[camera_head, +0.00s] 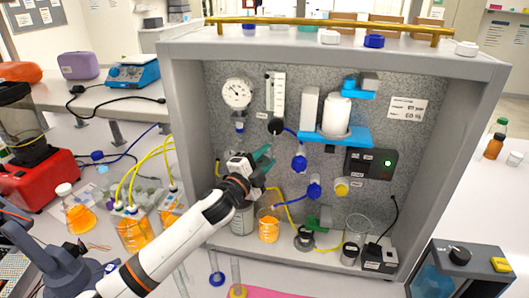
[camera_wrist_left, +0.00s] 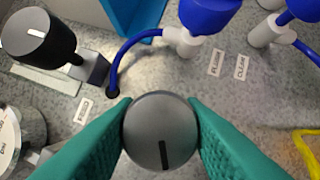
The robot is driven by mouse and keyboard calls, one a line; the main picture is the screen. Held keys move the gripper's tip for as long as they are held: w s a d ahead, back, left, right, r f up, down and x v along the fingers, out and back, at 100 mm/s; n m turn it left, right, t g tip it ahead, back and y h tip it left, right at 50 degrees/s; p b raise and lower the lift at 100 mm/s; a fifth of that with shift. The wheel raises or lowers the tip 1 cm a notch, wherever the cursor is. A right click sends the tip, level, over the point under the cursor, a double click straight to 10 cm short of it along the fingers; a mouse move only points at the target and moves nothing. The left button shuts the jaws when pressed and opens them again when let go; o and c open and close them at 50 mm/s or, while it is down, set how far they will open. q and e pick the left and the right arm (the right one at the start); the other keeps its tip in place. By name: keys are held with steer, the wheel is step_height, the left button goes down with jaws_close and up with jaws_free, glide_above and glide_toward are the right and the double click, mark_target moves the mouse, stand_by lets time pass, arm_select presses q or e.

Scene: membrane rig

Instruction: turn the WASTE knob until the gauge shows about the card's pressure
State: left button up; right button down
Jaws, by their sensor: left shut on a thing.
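The round white pressure gauge (camera_head: 237,94) is at the upper left of the rig's back panel; its needle is too small to read surely. A white card (camera_head: 407,109) with small print is at the panel's upper right. My left gripper (camera_head: 262,157) is at the panel, below and right of the gauge. In the left wrist view its green fingers (camera_wrist_left: 160,130) are shut on the sides of a round grey knob (camera_wrist_left: 160,108) with a dark index mark pointing down the picture. The knob's own label does not show. My right gripper is not in view.
A black knob (camera_wrist_left: 40,36) with a white mark is close by at the upper left of the wrist view. A blue tube (camera_wrist_left: 128,48) and blue fittings (camera_wrist_left: 207,14) are just beyond the fingers. The rig's grey side walls (camera_head: 189,130) frame the workspace. Beakers stand below.

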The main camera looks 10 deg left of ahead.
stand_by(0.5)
arm_select(q)
steer(key=o, duration=1)
steer(key=shift+s+a+f, duration=0.2)
steer(key=shift+s+f, duration=0.05)
steer(key=shift+s, duration=0.3)
steer(key=b+v, duration=0.4)
steer(key=v, duration=0.6)
steer(key=shift+s+a+r, duration=0.15)
steer(key=shift+s, duration=0.2)
stand_by(1.3)
